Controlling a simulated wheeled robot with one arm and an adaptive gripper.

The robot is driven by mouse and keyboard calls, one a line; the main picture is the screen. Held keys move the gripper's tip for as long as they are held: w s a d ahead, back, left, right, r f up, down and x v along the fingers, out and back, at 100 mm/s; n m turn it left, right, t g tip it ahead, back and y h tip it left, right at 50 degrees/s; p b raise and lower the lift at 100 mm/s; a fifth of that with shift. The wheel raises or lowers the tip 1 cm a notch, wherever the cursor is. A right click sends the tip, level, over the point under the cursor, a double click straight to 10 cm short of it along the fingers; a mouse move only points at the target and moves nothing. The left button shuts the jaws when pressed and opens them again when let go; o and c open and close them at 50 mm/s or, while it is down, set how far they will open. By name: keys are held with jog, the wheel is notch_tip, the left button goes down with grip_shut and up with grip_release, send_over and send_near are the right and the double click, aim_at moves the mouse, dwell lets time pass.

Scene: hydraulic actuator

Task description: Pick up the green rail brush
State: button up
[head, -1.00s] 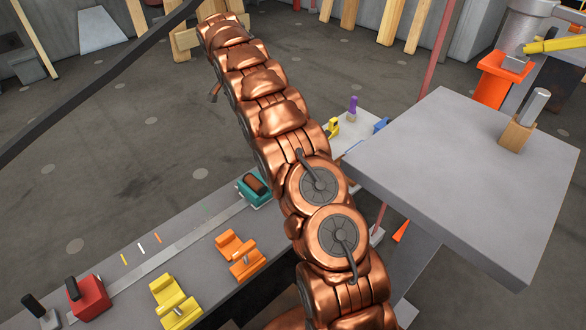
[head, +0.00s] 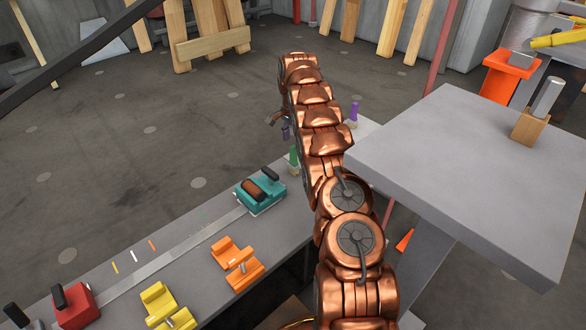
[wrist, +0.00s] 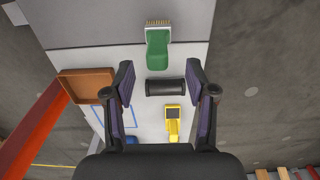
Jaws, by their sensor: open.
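The green rail brush (wrist: 157,50) lies at the top middle of the wrist view, with a pale bristle end (wrist: 157,22) pointing away from my gripper. In the head view a green upright piece (head: 293,157), seemingly the same brush, shows at the left edge of my arm, partly hidden. My gripper (wrist: 161,70) is open and empty, its two dark fingers apart. In the wrist view the brush is ahead of and between the line of the fingers, not between the pads. In the head view my gripper (head: 281,122) hangs above and left of the green piece.
A black cylinder (wrist: 165,87) and a yellow tool (wrist: 172,120) show between my fingers. A brown tray (wrist: 85,86) is left of them. On the bench stand a teal tool (head: 261,191), orange blocks (head: 237,263) and a purple item (head: 354,112). A raised grey table (head: 465,190) is at right.

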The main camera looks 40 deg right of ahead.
aim_at(293, 153)
jog(key=f+b, duration=0.1)
jog(key=f, duration=0.2)
jog(key=f+b, duration=0.1)
jog(key=f, duration=0.2)
jog(key=shift+s+f, duration=0.2)
jog(key=shift+f, duration=0.15)
jog(key=shift+c, duration=0.3)
jog(key=shift+r, duration=0.1)
grip_shut()
